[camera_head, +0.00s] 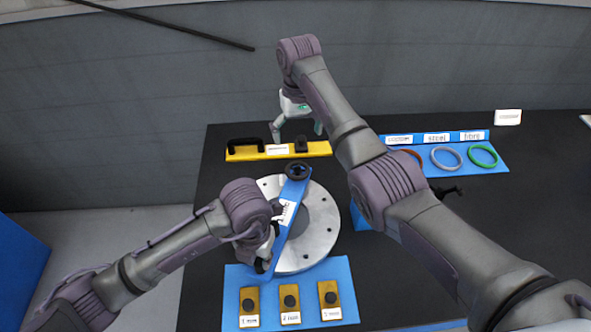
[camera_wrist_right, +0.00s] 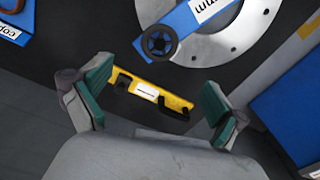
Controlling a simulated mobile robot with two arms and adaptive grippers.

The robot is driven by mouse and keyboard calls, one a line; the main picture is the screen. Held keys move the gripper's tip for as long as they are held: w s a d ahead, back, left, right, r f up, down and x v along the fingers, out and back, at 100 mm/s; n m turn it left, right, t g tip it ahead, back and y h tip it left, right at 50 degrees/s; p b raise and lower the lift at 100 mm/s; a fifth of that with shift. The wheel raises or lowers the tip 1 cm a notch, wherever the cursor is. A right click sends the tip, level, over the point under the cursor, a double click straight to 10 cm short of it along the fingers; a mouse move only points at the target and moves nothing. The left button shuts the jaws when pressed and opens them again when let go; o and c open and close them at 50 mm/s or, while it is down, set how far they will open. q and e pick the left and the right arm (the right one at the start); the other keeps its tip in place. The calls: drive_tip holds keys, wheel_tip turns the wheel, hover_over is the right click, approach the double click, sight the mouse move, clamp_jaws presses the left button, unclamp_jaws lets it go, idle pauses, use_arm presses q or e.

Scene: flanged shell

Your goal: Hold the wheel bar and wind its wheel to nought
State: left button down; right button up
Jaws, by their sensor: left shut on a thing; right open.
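The wheel bar (camera_head: 293,202) is a blue bar with a white label, slanting over the left part of a grey flanged disc (camera_head: 320,225). Its black wheel (camera_head: 298,172) is at the far end; the wheel also shows in the right wrist view (camera_wrist_right: 158,42). My left gripper (camera_head: 265,258) is shut on the near end of the wheel bar; its own wrist partly hides the grip. I cannot tell whether the bar touches the disc. My right gripper (camera_head: 297,129) is open and empty near the yellow bar, beyond the wheel. Its spread fingers show in the wrist view (camera_wrist_right: 158,82).
A yellow bar (camera_head: 248,152) with black fittings lies behind the disc. A blue tray (camera_head: 345,268) with three yellow knobbed blocks is in front. A blue ring tray (camera_head: 495,167) holds orange, grey-blue and green rings at right. My right arm crosses above the table.

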sight(297, 170)
wheel_tip(297, 170, down, 12)
drive_tip(key=m, duration=1)
drive_tip(key=shift+a, duration=0.1)
drive_tip(key=c, duration=1.1)
drive_tip(key=shift+c, duration=0.2)
